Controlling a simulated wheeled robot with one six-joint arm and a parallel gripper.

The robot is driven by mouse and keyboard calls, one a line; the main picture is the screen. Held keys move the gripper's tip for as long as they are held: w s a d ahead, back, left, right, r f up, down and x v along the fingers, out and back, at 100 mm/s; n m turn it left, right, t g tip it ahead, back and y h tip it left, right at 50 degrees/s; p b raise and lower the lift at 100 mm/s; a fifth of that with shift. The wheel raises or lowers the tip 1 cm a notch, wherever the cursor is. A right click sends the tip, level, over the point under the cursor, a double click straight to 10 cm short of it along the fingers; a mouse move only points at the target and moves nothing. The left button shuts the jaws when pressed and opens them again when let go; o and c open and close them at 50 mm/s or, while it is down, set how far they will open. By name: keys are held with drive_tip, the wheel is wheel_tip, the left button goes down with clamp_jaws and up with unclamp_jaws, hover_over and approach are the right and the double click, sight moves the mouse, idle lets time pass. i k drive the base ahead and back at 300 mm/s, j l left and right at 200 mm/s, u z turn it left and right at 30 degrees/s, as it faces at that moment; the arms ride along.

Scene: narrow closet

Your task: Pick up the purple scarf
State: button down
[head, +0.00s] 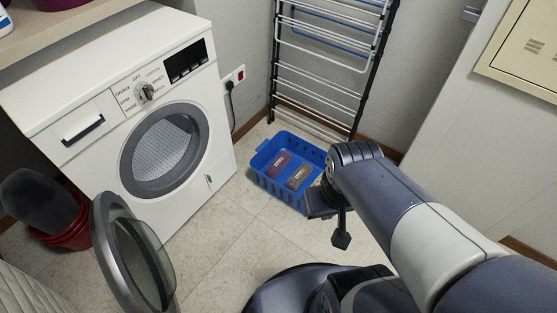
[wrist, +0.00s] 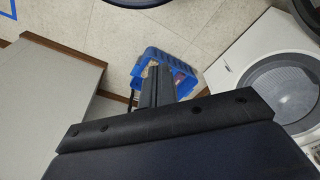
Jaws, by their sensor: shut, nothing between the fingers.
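The purple scarf (head: 279,163) appears as a small folded dark purple bundle with a pale label. It lies in the left part of a blue plastic basket (head: 262,180) on the floor. My gripper (head: 341,240) is shut and empty, in front and to the right of the basket in the head view, apart from the scarf. In the wrist view my gripper (wrist: 156,72) covers part of the basket (wrist: 136,70). A little reddish-purple shows beside the fingers there, too small to tell for certain as the scarf.
A grey-brown folded bundle (head: 298,177) lies beside the scarf in the basket. A drying rack (head: 325,70) stands behind. The white washing machine (head: 120,100) has its door (head: 130,255) open at left. A red bin (head: 70,225) stands left of it. Floor before the basket is clear.

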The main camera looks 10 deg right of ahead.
sight(280, 162)
drive_tip(key=i+j+z, duration=0.2)
drive_tip(key=i, duration=0.25)
drive_tip(key=i+j+z, duration=0.2)
drive_tip(key=i+j, duration=0.15)
drive_tip(key=i, duration=0.1)
